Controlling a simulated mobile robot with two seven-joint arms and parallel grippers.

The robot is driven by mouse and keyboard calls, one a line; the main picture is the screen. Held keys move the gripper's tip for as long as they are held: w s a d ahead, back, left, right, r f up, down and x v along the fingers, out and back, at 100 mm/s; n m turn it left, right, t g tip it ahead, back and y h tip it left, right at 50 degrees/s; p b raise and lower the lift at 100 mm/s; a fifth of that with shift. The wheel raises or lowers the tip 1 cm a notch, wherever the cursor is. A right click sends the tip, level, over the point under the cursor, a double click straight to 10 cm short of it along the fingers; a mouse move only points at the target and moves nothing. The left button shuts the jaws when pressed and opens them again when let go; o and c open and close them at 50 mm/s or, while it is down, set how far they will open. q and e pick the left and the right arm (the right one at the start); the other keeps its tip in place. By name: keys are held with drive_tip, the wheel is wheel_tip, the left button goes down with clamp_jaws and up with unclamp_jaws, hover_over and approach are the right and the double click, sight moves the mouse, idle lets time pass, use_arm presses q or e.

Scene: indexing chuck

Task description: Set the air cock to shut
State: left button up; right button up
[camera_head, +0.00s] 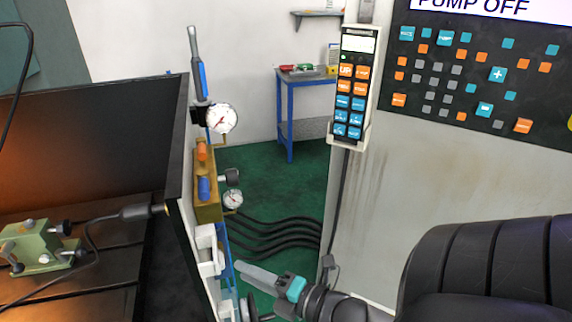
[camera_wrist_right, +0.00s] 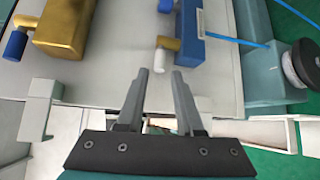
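My right gripper (camera_head: 240,268) reaches left at the lower middle of the head view. Beyond the fingertips is a blue block (camera_wrist_right: 188,32) with a pale label, a thin blue tube and a small brass fitting (camera_wrist_right: 168,43) with a white end. I cannot tell for certain which part is the air cock, nor its setting. A brass block (camera_wrist_right: 66,25) with a blue knob (camera_wrist_right: 15,45) is at the left; the brass block (camera_head: 206,200) also shows in the head view. My left gripper is not seen.
A gauge (camera_head: 222,118) and a smaller gauge (camera_head: 233,199) sit beside the panel edge. A teal housing with a black knob (camera_wrist_right: 306,62) is at the right. Black hoses (camera_head: 270,232) cross the green floor.

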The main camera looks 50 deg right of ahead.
drive_tip(key=v, duration=0.8)
drive_tip(key=shift+s, duration=0.35)
drive_tip(key=shift+d, duration=0.1)
